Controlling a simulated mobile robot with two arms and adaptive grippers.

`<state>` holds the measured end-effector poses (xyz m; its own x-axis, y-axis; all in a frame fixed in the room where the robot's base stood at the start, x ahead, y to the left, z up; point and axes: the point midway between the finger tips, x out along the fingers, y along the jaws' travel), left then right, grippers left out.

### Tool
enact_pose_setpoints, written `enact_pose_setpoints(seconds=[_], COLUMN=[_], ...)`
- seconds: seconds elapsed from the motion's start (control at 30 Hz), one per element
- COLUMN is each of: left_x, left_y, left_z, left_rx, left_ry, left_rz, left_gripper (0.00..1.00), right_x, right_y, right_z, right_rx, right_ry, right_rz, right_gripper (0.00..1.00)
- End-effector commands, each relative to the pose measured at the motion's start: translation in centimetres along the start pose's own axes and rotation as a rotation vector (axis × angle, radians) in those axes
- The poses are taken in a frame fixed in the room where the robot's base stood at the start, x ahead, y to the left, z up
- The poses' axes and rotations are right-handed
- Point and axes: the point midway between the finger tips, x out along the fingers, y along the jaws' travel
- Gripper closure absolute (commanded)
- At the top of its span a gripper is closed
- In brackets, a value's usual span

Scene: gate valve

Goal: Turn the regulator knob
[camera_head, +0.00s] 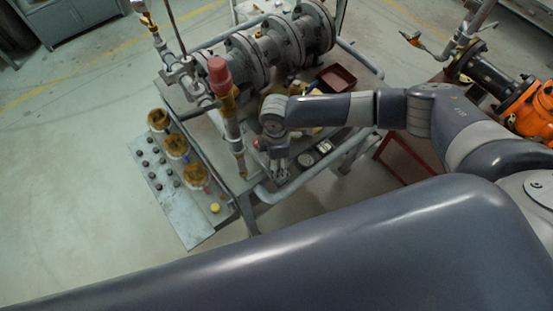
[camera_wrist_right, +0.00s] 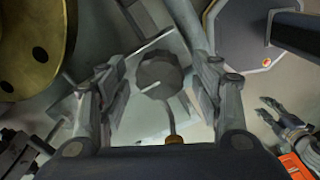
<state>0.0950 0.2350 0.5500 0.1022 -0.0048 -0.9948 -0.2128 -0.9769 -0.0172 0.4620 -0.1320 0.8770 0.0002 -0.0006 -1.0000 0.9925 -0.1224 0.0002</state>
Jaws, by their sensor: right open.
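A dark grey, many-sided knob (camera_wrist_right: 160,75), which looks like the regulator knob, shows in the right wrist view with a pale bar across its left side. My right gripper (camera_wrist_right: 160,84) is open, with one finger on each side of the knob. I cannot tell whether either finger touches it. In the head view my right arm comes in from the right, and its gripper (camera_head: 279,178) points down at the near edge of the valve stand (camera_head: 262,196). The knob cannot be made out there. My left gripper is not in view.
Dial gauges (camera_head: 306,160) sit just right of the gripper. An upright pipe with a red cap (camera_head: 218,72) stands close to its left. Large flanged grey piping (camera_head: 270,48) lies behind. A side panel (camera_head: 172,192) carries several small knobs.

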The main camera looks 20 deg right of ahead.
Motion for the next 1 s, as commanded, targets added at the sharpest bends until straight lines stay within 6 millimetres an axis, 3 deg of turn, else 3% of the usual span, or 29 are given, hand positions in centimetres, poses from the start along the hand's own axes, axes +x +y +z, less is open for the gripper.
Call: enact_pose_setpoints(seconds=[0.07,0.23,0.67,1.0], left_x=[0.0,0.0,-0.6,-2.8], left_y=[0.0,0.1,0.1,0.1], left_z=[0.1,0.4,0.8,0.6], left_rx=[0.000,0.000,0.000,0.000], left_ry=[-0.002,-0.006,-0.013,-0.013], left_rz=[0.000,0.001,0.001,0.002], left_gripper=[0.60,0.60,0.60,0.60], right_x=[0.0,0.0,-0.1,-0.3], right_y=[0.0,0.0,-0.1,-0.1], right_z=[0.0,0.0,0.0,0.0], right_rx=[0.000,0.000,0.051,0.292], right_ry=[0.000,0.000,0.001,0.001], right_rz=[0.000,0.000,-0.002,-0.004], right_gripper=[0.45,0.84,0.85,0.85])
